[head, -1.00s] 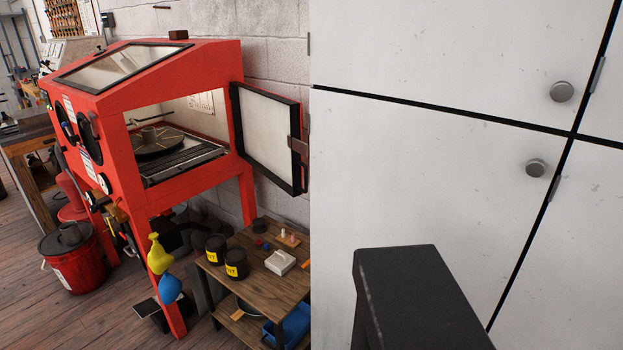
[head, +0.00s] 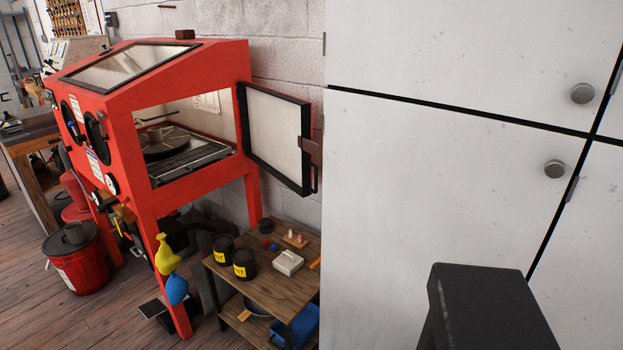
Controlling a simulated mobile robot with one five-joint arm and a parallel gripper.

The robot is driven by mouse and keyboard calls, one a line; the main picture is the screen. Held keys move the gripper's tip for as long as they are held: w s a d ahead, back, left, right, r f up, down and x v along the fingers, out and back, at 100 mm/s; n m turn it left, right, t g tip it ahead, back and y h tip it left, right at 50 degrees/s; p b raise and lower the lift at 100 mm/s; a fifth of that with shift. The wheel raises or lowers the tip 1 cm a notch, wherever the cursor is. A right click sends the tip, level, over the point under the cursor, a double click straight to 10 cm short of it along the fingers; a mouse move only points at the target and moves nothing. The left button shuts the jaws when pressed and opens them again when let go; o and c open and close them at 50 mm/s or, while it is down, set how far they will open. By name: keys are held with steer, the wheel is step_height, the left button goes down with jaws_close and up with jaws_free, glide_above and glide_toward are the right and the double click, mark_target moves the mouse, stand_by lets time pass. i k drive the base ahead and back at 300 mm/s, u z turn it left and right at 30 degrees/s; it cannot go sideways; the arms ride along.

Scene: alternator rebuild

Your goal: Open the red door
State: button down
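The red blasting cabinet (head: 220,67) stands left of centre in the head view. Its side door (head: 276,135) is a pale panel in a black frame with a red outer edge. The door is swung out to the right on its left edge, and the opening (head: 190,125) beside it shows a round turntable and a slatted grate inside. A dark latch plate and handle (head: 313,170) sit at the door's free edge. My gripper is not in view. A black block at the bottom right seems to be part of my own body.
White lockers (head: 430,190) with round knobs fill the right side, close to me. A low wooden bench (head: 272,290) with black jars and small items stands below the door. A red bucket (head: 80,265) stands on the wooden floor at left.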

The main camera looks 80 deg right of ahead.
mark_target(276, 127)
steer(key=u, duration=0.05)
steer(key=i, duration=1)
steer(key=z, duration=0.05)
